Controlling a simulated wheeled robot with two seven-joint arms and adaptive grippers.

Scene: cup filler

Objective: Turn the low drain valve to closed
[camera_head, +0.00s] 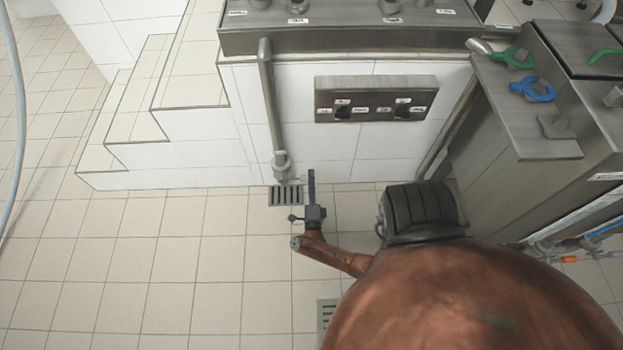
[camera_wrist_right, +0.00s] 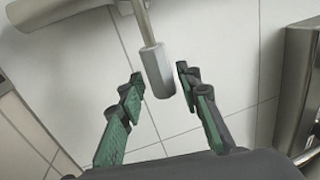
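The low drain valve (camera_head: 281,162) sits at the bottom of a grey vertical pipe (camera_head: 267,95) against the white tiled wall, above a floor grate. In the right wrist view its lever ends in a grey cylindrical grip (camera_wrist_right: 155,70). My right gripper (camera_head: 311,176) is just right of the valve in the head view. In the right wrist view its green-padded fingers (camera_wrist_right: 159,75) are open, with the grip's end between them in the picture. A gap shows on both sides of the grip, narrower at the right finger. My left gripper is not in view.
The metal counter (camera_head: 350,40) and a panel with two dark knobs (camera_head: 376,99) are above. White tiled steps (camera_head: 150,110) stand at left. A metal cabinet (camera_head: 545,130) with green and blue handles stands at right. Floor grates (camera_head: 286,195) lie in open tiled floor.

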